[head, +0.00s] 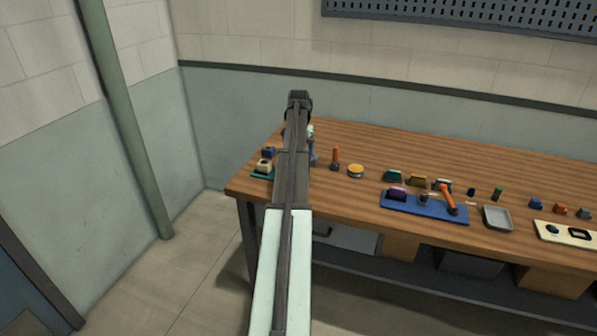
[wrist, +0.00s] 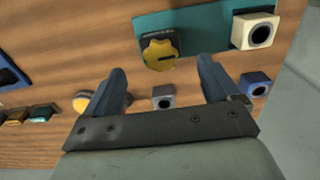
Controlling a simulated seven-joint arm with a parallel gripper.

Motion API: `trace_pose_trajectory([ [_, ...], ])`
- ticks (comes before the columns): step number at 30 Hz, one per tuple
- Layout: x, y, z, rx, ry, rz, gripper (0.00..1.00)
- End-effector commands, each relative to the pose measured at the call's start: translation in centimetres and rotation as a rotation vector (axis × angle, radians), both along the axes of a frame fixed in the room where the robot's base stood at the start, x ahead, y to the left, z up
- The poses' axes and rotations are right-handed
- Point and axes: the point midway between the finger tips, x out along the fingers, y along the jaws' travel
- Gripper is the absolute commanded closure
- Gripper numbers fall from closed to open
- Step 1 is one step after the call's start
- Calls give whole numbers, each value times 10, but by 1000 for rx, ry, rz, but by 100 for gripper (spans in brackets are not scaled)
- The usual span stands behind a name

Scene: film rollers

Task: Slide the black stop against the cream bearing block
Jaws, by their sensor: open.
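The cream bearing block (wrist: 255,31) has a dark round bore and sits at the right end of a teal plate (wrist: 205,27); in the head view the block (head: 264,166) is at the bench's left end. The black stop (wrist: 146,38) with a yellow lobed knob (wrist: 160,55) is on the same plate, left of the block, with bare teal between them. In the head view my arm hides the stop. My gripper (wrist: 160,66) is open, with its fingers to either side of the knob in the wrist view and nothing held. I cannot tell its height above the plate.
A grey block (wrist: 163,97) and a blue block (wrist: 256,84) lie close to my fingers. A yellow-topped round piece (wrist: 83,102) is by the left finger. In the head view, a blue tray (head: 430,207), grey dish (head: 497,218) and cream board (head: 566,235) stand to the right.

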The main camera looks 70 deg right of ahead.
Motion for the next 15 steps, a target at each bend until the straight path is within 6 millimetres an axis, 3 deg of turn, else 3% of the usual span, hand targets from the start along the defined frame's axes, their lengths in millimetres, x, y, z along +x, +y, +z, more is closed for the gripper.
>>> trace_pose_trajectory([
  [6, 0, 1, -40, 1, 0, 0, 11],
  [15, 0, 0, -76, 0, 0, 0, 11],
])
